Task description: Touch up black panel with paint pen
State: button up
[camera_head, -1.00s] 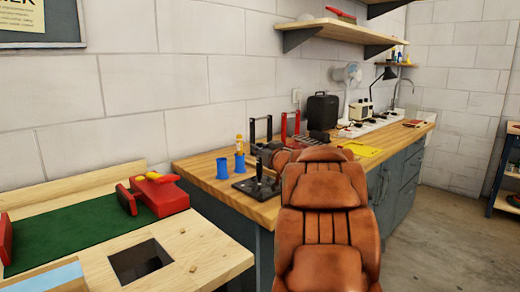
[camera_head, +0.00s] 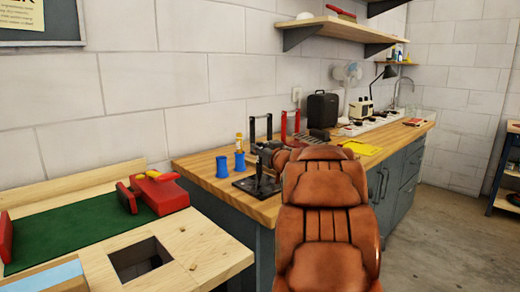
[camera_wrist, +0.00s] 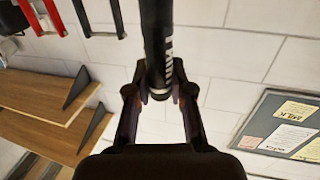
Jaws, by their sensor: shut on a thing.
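A flat black panel (camera_head: 246,186) lies near the front left corner of the wooden bench. My gripper (camera_wrist: 160,92) is shut on a dark paint pen with white lettering (camera_wrist: 157,42), which runs up out of the wrist picture. In the head view, the pen (camera_head: 258,172) is a thin dark upright shape over the panel, and my gripper (camera_head: 266,155) is small and partly hidden by my arm. I cannot tell whether the tip touches the panel. The wrist view does not show the panel.
A black frame (camera_head: 261,128) and a red frame (camera_head: 290,125) stand behind. A yellow sheet (camera_head: 362,148) lies farther right. A red vise-like tool (camera_head: 160,193) sits at left.

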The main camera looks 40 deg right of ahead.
dwell(0.3)
jog(key=shift+r+p, duration=2.45)
jog(key=shift+p, duration=0.55)
